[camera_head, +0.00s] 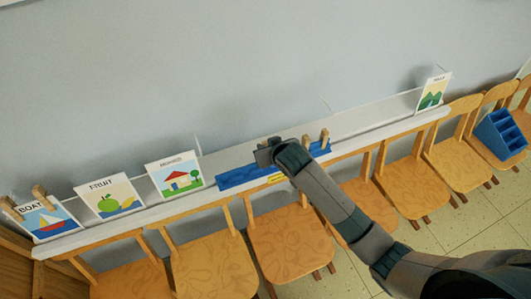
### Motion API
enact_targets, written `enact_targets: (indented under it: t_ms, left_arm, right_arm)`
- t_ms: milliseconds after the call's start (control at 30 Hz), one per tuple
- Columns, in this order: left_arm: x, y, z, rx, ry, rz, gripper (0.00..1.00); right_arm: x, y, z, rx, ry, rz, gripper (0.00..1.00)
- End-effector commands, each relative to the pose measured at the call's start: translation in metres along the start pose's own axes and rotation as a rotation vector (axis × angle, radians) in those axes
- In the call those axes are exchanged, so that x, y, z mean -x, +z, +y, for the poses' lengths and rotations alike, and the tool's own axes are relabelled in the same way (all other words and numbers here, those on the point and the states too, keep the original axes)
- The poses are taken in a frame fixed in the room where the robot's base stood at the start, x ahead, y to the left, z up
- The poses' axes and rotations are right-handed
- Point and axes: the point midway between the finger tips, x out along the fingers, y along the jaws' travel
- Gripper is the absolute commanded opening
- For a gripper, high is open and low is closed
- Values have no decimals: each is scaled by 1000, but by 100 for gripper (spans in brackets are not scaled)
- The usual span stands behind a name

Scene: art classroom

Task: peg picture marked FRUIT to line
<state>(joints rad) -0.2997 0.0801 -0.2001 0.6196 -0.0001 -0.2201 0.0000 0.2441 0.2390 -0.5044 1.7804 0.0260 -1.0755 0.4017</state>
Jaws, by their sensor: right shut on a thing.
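The picture marked FRUIT (111,198), with a green apple and a yellow fruit, leans upright on the white ledge (225,197) along the wall. No peg shows on it. My right gripper (265,153) is over the blue peg strip (236,178), to the right of FRUIT and apart from it. It is shut on what seems to be a wooden peg (276,141), mostly hidden by the jaws. Two other wooden pegs stand upright at the strip, a nearer one (306,142) and a farther one (324,138). My left gripper is out of view. I cannot make out the line clearly.
A BOAT picture (45,222) with two pegs at its top stands left of FRUIT. A house picture (176,178) stands between FRUIT and the strip. Another picture (433,94) is at the far right. Wooden chairs (213,265) and a blue bin (500,135) are below the ledge.

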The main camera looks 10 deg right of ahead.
Motion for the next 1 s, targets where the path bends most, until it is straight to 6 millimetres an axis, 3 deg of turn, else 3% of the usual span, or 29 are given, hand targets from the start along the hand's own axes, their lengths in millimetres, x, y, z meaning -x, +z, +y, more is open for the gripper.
enact_targets:
  t_ms: [600, 1000]
  left_arm:
    - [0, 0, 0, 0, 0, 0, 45]
    - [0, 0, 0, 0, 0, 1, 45]
  right_arm:
    - [16, -19, 0, -1, -1, 1, 1]
    - [18, -20, 0, -1, -1, 0, 1]
